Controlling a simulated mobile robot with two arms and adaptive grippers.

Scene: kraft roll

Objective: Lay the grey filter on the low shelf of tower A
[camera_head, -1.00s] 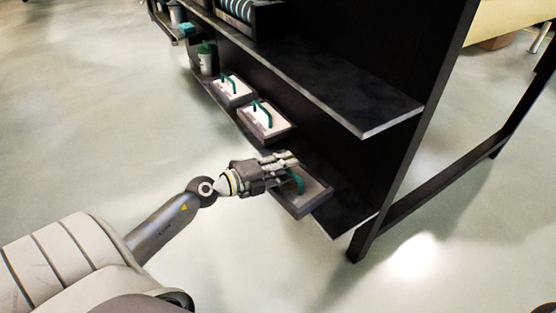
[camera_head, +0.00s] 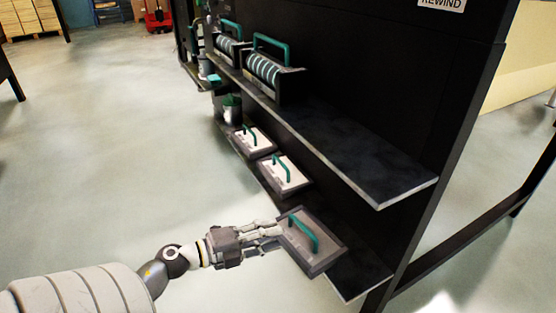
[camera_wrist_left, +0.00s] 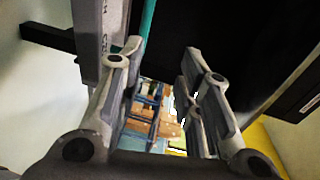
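The grey filter (camera_head: 325,262) has a grey face and a teal handle. It lies face up on the right end of the low shelf (camera_head: 358,278) in the head view, and its front edge seems to overhang the shelf's front edge. My left gripper (camera_head: 282,232) is just left of it, with its fingertips close to the filter's left edge; I cannot tell if they touch. In the left wrist view the fingers (camera_wrist_left: 160,62) are apart with nothing between them. A teal handle (camera_wrist_left: 148,18) shows past the left finger. My right gripper is not in view.
Two white-faced filters (camera_head: 283,173) (camera_head: 253,140) with teal handles lie further along the low shelf. The upper shelf (camera_head: 350,160) overhangs it and carries racks of filters (camera_head: 263,75). A green-lidded container (camera_head: 232,108) stands beyond.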

